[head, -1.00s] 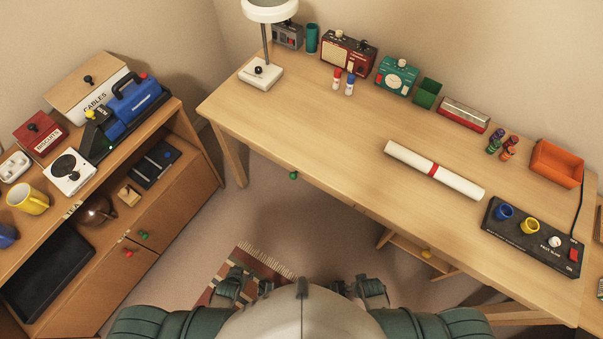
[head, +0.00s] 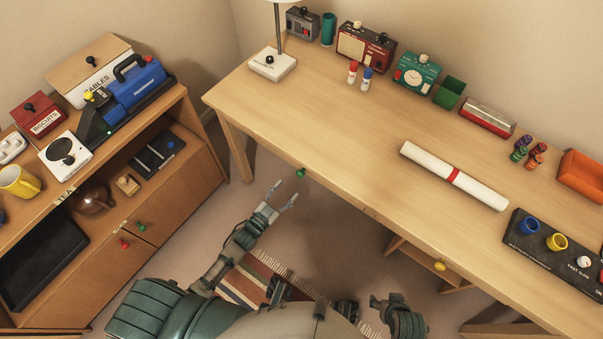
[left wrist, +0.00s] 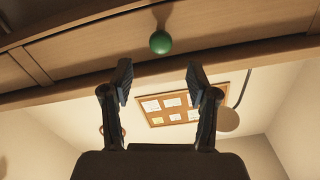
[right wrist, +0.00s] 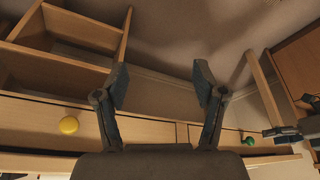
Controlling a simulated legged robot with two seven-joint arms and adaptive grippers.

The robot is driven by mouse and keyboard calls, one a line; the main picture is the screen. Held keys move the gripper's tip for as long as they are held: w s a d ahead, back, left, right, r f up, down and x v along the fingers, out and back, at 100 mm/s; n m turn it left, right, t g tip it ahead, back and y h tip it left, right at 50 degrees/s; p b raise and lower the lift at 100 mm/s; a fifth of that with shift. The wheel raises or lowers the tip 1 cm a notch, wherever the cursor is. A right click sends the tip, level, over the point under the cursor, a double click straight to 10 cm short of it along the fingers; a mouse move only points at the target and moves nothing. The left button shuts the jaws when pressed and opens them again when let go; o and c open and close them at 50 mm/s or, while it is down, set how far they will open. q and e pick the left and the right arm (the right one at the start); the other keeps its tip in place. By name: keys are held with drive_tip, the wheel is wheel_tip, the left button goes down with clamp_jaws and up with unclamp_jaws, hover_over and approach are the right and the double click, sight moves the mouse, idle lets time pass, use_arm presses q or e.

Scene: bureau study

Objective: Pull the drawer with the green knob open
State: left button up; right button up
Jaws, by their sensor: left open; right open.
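The green knob (head: 300,173) sticks out from the wooden drawer front under the desk's (head: 330,120) front edge. The drawer front looks flush with the desk. My left gripper (head: 284,192) is open and empty, just short of the knob. In the left wrist view the knob (left wrist: 160,42) lies beyond the gap between the open fingertips (left wrist: 160,80), centred and not touched. My right gripper (right wrist: 160,85) is open and empty, low near my body in the head view. The right wrist view shows the green knob (right wrist: 250,141) at its right.
A yellow knob (head: 440,266) sits further right along the desk. A cabinet on the left has a red knob (head: 125,244) and another green knob (head: 141,227). A lamp base (head: 272,65) and a paper roll (head: 453,176) rest on the desk. A striped rug (head: 250,282) lies on the floor.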

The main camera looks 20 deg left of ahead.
sight(298, 176)
use_arm(q)
drive_tip(key=b+x, duration=0.1)
drive_tip(key=x, duration=0.6)
drive_tip(key=shift+w+d+f, duration=0.1)
drive_tip(key=shift+w+f, duration=0.05)
drive_tip(key=shift+w, duration=0.25)
drive_tip(key=shift+w+d, duration=0.15)
drive_tip(key=shift+w, duration=0.2)
use_arm(e)
drive_tip(key=w+t, duration=0.1)
drive_tip(key=w+a+t, duration=0.1)
drive_tip(key=w, duration=0.1)
drive_tip(key=w+a+t, duration=0.1)
drive_tip(key=w, duration=0.1)
drive_tip(key=shift+w+r+y, duration=0.15)
drive_tip(key=shift+r+y, duration=0.25)
use_arm(q)
clamp_jaws()
